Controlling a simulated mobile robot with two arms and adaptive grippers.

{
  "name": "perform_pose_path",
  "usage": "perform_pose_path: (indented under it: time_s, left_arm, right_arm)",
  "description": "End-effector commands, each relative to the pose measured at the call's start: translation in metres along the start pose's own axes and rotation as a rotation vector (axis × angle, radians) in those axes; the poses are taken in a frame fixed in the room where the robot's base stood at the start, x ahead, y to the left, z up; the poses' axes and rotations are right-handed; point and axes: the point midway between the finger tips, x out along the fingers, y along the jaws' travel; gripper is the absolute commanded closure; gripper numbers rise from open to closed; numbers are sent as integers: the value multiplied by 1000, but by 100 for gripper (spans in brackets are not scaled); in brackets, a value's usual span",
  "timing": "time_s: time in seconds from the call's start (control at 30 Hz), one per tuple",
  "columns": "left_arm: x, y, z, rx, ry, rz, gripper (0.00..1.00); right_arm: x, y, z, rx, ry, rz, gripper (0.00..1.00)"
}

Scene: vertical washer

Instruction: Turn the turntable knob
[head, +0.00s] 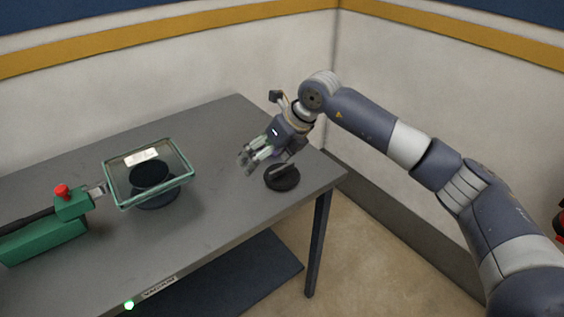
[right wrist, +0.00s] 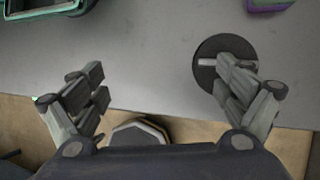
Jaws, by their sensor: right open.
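The turntable knob (head: 283,182) is a dark round disc with a raised bar, near the right end of the grey table. In the right wrist view the knob (right wrist: 206,78) shows at upper right, its bar with a pale end lying across it. My right gripper (head: 246,159) is open and empty, above the table just left of the knob. In the right wrist view the gripper (right wrist: 160,84) has its fingers wide apart; the right finger overlaps part of the disc, and I cannot tell if it touches. My left gripper is not in view.
A clear green-rimmed tray (head: 183,181) sits above a dark round base (head: 156,200) on the table (head: 217,225). A green device with a red button (head: 62,191) is at left. Walls stand behind. The table between tray and knob is clear.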

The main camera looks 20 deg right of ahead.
Motion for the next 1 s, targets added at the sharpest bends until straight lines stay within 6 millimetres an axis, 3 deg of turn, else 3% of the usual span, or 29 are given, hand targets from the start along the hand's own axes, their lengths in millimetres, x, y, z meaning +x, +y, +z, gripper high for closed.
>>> perform_pose_path:
  time_s: [0.03,0.1,0.27,0.47,0.8,1.0]
  left_arm:
    - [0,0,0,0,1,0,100]
    - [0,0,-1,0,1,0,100]
    - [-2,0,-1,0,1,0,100]
    - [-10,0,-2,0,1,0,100]
    - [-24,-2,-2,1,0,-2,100]
    - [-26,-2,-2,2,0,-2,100]
  right_arm:
    - [-14,-23,1,2,25,-84,7]
    - [-27,-47,-2,9,61,-171,7]
    - [-39,-70,-5,21,96,-256,7]
    - [-15,-76,-8,23,100,-256,7]
    - [44,-90,-14,22,97,-252,7]
    - [61,-94,-16,20,96,-252,7]
